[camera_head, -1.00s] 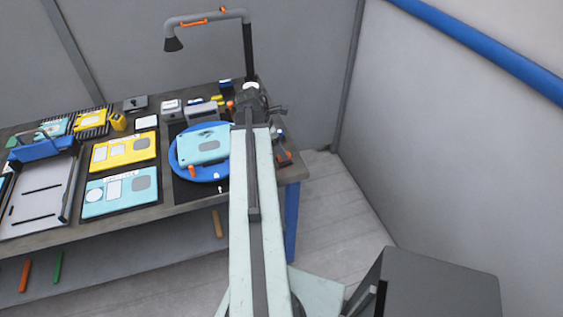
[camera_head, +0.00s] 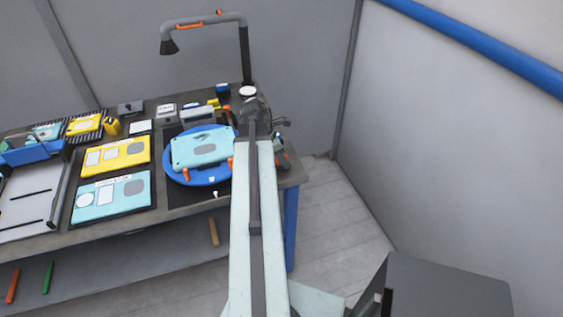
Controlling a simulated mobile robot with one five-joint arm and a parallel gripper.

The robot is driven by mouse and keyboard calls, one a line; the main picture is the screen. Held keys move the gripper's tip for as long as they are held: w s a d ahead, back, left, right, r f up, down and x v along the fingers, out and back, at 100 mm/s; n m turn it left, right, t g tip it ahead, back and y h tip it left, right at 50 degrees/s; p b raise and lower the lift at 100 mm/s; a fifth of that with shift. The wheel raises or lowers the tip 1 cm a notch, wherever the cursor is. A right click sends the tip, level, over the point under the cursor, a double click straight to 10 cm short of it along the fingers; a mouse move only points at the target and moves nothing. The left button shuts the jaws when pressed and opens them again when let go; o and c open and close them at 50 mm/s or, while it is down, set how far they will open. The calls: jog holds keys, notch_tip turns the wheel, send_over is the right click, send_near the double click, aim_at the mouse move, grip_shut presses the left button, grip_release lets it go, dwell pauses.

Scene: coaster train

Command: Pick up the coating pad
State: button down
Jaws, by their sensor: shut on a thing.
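My gripper (camera_head: 250,99) is at the far end of my arm, over the back right part of the workbench. A small white round piece, which looks like the coating pad (camera_head: 248,91), shows right at its tip. The gripper is shut on it. The fingers are small and mostly hidden by my wrist, so the exact grip does not show. I cannot tell how far the pad is above the bench.
On the workbench (camera_head: 180,209), a blue round plate (camera_head: 172,176) holds a light-blue panel (camera_head: 201,147) left of my arm. Yellow and light-blue panels lie further left. A lamp (camera_head: 169,47) arches behind. A dark box (camera_head: 450,290) stands front right; the floor (camera_head: 335,225) between is clear.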

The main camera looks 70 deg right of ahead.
notch_tip(320, 180, up, 10)
jog(key=p, duration=1)
